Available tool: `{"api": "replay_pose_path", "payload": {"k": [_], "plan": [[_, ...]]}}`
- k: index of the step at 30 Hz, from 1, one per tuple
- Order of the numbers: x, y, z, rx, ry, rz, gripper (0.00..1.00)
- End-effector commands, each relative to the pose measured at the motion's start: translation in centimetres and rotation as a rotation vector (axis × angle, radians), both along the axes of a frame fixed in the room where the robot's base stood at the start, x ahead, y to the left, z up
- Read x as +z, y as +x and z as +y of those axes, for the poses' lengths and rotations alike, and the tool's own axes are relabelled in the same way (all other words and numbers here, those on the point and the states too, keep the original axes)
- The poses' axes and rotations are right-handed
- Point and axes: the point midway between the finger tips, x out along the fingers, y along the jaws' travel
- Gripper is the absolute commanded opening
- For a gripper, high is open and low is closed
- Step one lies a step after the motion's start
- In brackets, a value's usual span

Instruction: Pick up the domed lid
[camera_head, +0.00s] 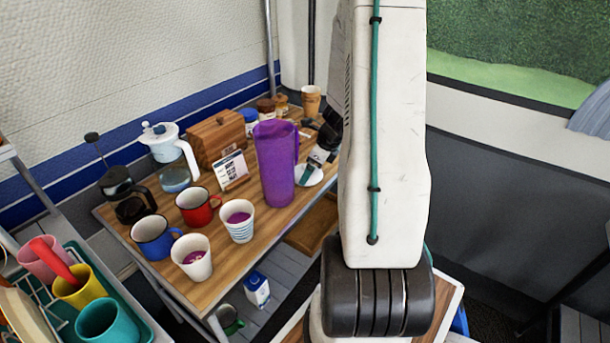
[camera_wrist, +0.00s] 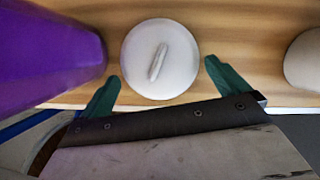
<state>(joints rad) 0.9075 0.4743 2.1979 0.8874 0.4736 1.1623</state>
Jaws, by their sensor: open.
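The domed lid (camera_wrist: 160,60) is a pale white disc with a narrow raised handle bar across its middle, lying on the wooden tabletop. In the head view the lid (camera_head: 313,181) shows as a white round beside the purple pitcher, partly covered by my gripper. My gripper (camera_wrist: 161,70) is open and empty, with one green finger on each side of the lid's lower half in the wrist view. In the head view my gripper (camera_head: 317,165) is low over the lid; whether the fingers touch it, I cannot tell.
The tall purple pitcher (camera_head: 275,165) stands close to the lid and fills the left of the wrist view. A beige round item (camera_wrist: 304,60) is at its right edge. Several mugs and cups, a wooden box (camera_head: 217,138) and a small sign (camera_head: 231,170) share the table.

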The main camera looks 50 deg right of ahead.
Motion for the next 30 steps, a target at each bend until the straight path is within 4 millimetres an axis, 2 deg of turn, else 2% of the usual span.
{"api": "replay_pose_path", "payload": {"k": [4, 11, 15, 25, 30], "plan": [[-1.4, 0.6, 0.2, 0.001, 0.001, 0.0, 1.0], [-1.6, 0.7, 0.3, 0.003, -0.001, 0.0, 1.0], [-1.5, 0.7, 0.3, 0.003, -0.001, 0.0, 0.73], [-1.4, 0.7, 0.3, 0.003, -0.001, 0.0, 0.73], [-0.6, 0.9, 0.6, 0.007, -0.003, -0.002, 0.73]]}}
